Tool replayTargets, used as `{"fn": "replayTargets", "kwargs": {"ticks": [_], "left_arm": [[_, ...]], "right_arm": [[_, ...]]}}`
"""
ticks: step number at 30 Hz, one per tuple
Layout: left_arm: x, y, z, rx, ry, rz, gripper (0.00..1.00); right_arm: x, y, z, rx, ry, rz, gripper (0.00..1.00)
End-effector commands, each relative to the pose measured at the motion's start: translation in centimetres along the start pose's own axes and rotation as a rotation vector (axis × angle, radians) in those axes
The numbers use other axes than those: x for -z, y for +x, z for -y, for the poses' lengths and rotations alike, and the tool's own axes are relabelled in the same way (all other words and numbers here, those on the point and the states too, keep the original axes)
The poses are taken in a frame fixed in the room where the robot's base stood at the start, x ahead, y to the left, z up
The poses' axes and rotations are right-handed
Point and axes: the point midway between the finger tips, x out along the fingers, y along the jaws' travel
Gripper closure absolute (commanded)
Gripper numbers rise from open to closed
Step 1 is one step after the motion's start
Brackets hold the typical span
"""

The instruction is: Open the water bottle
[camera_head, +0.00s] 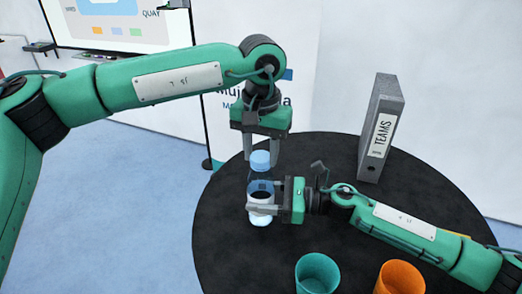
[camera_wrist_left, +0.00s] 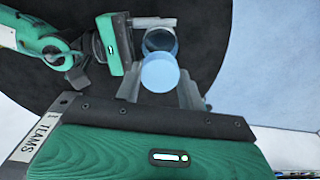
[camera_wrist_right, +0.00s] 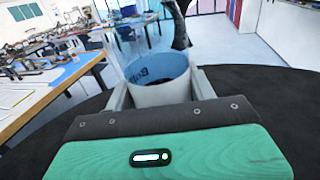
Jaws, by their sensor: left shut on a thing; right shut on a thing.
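The water bottle (camera_head: 259,218) is upright on the black round table, with a clear blue upper part and a white band. My right gripper (camera_head: 262,202) is shut around its middle from the right. In the right wrist view the bottle (camera_wrist_right: 158,88) sits between the fingers. The light blue cap (camera_head: 260,161) is between the fingertips of my left gripper (camera_head: 261,157), which points down from above. The cap appears apart from the bottle, a little above its top. In the left wrist view the cap (camera_wrist_left: 160,75) partly covers the bottle (camera_wrist_left: 160,41) behind it.
A teal cup (camera_head: 317,274) and an orange cup (camera_head: 400,278) stand at the front of the table (camera_head: 225,235). A grey TEAMS binder (camera_head: 385,105) stands upright at the back right. The table left of the bottle is clear.

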Motion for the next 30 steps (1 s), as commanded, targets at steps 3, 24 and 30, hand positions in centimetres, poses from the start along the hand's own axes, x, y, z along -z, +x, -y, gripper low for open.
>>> {"fn": "replayTargets", "kwargs": {"ticks": [3, 24, 30], "left_arm": [[0.01, 0.00, -0.06, -0.001, -0.188, 0.000, 0.88], [0.04, -0.12, -0.07, -0.002, -1.345, 0.001, 0.88], [0.03, -0.14, -0.05, -0.001, -1.677, 0.002, 0.88]], "right_arm": [[-0.02, 0.00, 0.01, 0.000, 0.000, 0.000, 1.00], [-0.02, 0.04, -0.03, -0.001, -0.001, 0.000, 1.00], [-0.02, 0.05, -0.05, -0.001, -0.001, 0.000, 1.00]]}}
